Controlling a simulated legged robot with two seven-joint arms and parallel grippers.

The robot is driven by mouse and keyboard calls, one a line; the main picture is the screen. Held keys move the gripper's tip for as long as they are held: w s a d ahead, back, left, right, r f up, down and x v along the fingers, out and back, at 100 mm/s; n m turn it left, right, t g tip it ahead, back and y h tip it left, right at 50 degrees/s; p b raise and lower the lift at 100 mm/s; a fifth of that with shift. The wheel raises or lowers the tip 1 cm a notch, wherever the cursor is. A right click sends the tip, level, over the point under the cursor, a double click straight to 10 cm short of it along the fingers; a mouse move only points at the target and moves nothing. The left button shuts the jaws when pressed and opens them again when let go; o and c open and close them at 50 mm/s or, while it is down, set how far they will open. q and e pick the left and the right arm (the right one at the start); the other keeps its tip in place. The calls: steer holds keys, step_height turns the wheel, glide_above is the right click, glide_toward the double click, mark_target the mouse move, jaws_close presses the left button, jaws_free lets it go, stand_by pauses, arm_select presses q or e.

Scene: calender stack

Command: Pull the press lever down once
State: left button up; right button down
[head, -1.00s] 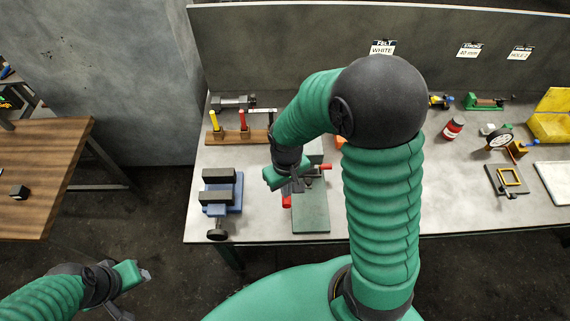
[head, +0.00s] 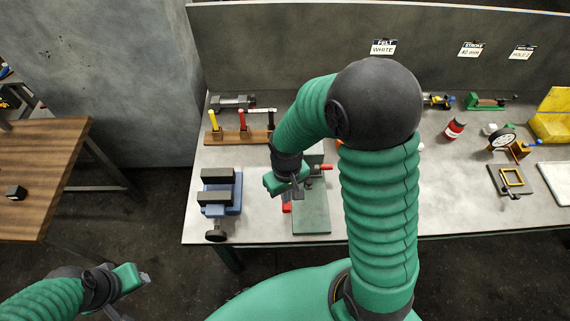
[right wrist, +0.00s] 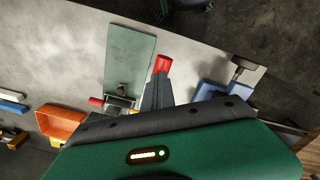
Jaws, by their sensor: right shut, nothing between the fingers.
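The press stands on a green base plate (head: 312,213) near the front of the bench, and its upper part is partly hidden behind my right arm. A red lever grip (head: 287,207) sticks out at the plate's left side, just below my right gripper (head: 297,191). In the right wrist view the red grip (right wrist: 163,64) shows just beyond the tips of my right gripper (right wrist: 154,92). My right gripper is shut and empty; whether it touches the lever is unclear. A second red handle (head: 325,167) sits at the press's right side. My left gripper (head: 142,285) hangs at lower left, away from the bench.
A blue vise (head: 221,207) stands left of the press. A wooden rack (head: 236,137) with coloured handles lies behind. An orange bin (right wrist: 62,124) shows in the right wrist view. A dial gauge (head: 502,141) and a yellow bin (head: 550,125) are far right.

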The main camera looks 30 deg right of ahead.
steer(key=shift+s+f+b, duration=0.1)
steer(key=shift+f+b, duration=0.25)
steer(key=shift+f, duration=0.55)
steer(key=shift+f+b, duration=0.75)
steer(key=shift+f, duration=0.2)
step_height(320, 180, up, 17)
steer(key=p, duration=1.6)
steer(key=shift+r, duration=0.1)
